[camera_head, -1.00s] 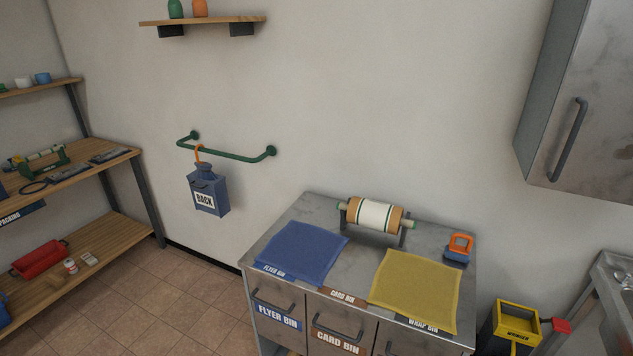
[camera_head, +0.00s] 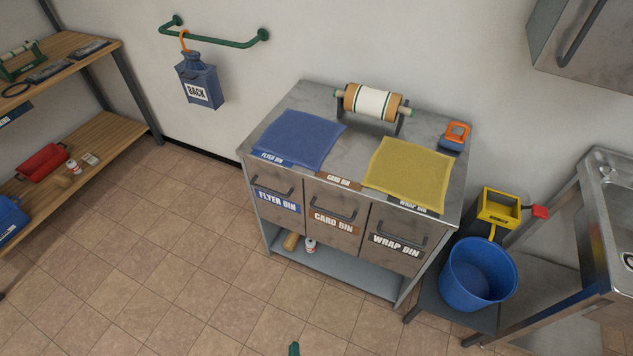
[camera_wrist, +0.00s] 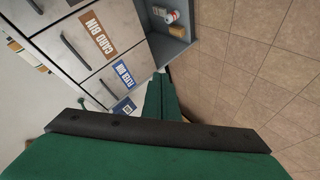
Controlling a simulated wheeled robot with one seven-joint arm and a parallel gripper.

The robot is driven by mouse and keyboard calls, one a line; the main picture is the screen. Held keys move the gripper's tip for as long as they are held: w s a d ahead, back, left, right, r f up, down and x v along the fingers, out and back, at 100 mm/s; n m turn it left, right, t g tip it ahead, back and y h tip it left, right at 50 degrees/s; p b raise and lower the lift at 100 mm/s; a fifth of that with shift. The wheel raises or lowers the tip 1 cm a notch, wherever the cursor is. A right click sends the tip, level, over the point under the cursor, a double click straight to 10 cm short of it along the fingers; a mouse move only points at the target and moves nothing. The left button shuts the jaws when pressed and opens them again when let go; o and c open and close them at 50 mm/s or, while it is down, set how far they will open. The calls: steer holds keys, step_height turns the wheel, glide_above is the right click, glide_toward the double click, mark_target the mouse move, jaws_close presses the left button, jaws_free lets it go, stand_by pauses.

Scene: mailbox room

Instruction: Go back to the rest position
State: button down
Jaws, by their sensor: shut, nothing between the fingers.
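My gripper (camera_wrist: 163,97) shows in the wrist view with its green fingers together and nothing between them. It is in free air in front of the metal cabinet (camera_head: 335,158). In the head view only a small green tip (camera_head: 294,349) shows at the bottom edge. The cabinet has three drawers labelled flyer bin (camera_head: 277,203), card bin (camera_head: 334,215) and wrap bin (camera_head: 398,243), and all look shut.
A blue cloth (camera_head: 298,139) and a yellow cloth (camera_head: 408,173) lie on the cabinet top. A blue bucket (camera_head: 478,275) stands to its right, beside the sink (camera_head: 612,200). A wooden shelf unit (camera_head: 105,140) stands at the left. The tiled floor (camera_head: 170,270) is clear.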

steer(key=s+d+r+m+t, duration=0.1)
steer(key=s+d+r+m, duration=0.1)
steer(key=r, duration=0.5)
steer(key=s+d+r+m+t, duration=0.1)
steer(key=s+d+r+m, duration=0.1)
steer(key=r+m, duration=0.3)
steer(key=s+d+r+m+t+h, duration=0.1)
steer(key=s+r+m, duration=0.3)
steer(key=r, duration=0.5)
steer(key=shift+d+r, duration=0.4)
steer(key=shift+d, duration=0.2)
